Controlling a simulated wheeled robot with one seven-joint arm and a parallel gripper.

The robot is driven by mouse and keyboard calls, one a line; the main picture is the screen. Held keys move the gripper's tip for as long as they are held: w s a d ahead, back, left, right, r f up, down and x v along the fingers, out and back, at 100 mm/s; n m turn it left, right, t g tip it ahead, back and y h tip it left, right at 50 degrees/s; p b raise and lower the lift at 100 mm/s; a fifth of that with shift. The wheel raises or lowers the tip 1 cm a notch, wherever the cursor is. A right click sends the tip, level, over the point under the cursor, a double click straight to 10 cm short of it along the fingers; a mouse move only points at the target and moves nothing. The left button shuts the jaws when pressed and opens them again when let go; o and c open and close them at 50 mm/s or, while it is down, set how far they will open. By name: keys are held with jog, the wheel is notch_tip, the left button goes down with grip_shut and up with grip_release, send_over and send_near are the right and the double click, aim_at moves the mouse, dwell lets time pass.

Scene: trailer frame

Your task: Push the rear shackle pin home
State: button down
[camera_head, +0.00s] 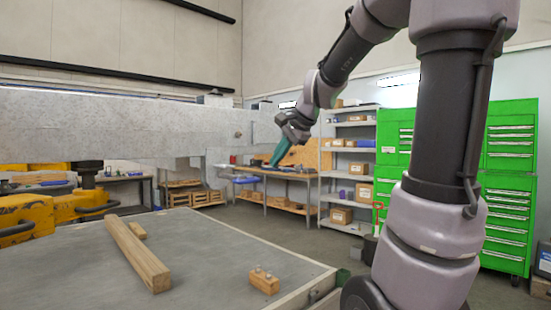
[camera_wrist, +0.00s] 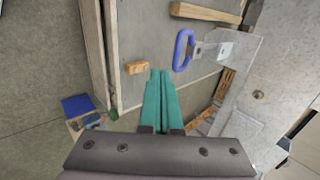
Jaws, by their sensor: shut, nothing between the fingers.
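The grey trailer frame beam (camera_head: 120,125) runs across the left of the head view. A small round bolt or pin head (camera_head: 238,134) shows near its right end; a similar round head (camera_wrist: 259,95) shows in the wrist view. I cannot tell whether either is the rear shackle pin. A pale bracket plate (camera_wrist: 243,47) with a blue loop (camera_wrist: 183,50) beside it shows right of my fingertips. My gripper (camera_head: 275,160) is beyond the beam's right end in the head view. Its teal fingers (camera_wrist: 160,75) are shut and empty, with no visible contact.
A grey table (camera_head: 210,255) below carries a long wooden bar (camera_head: 137,255) and a small wooden block (camera_head: 264,281) with metal studs. Yellow machinery (camera_head: 35,215) stands at left. A workbench (camera_head: 285,175), shelves (camera_head: 350,145) and green cabinets (camera_head: 510,180) stand behind.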

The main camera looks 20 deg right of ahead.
aim_at(241, 176)
jog(key=w+a+r+x, duration=0.1)
jog(key=x, duration=0.9)
jog(key=shift+w+r, duration=0.2)
jog(key=shift+r, duration=0.1)
jog(key=w+a, duration=0.1)
jog(key=w, duration=0.1)
jog(key=w+a, duration=0.1)
jog(key=w, duration=0.1)
jog(key=w+a, duration=0.1)
jog(key=w, duration=0.2)
jog(key=shift+s, duration=0.1)
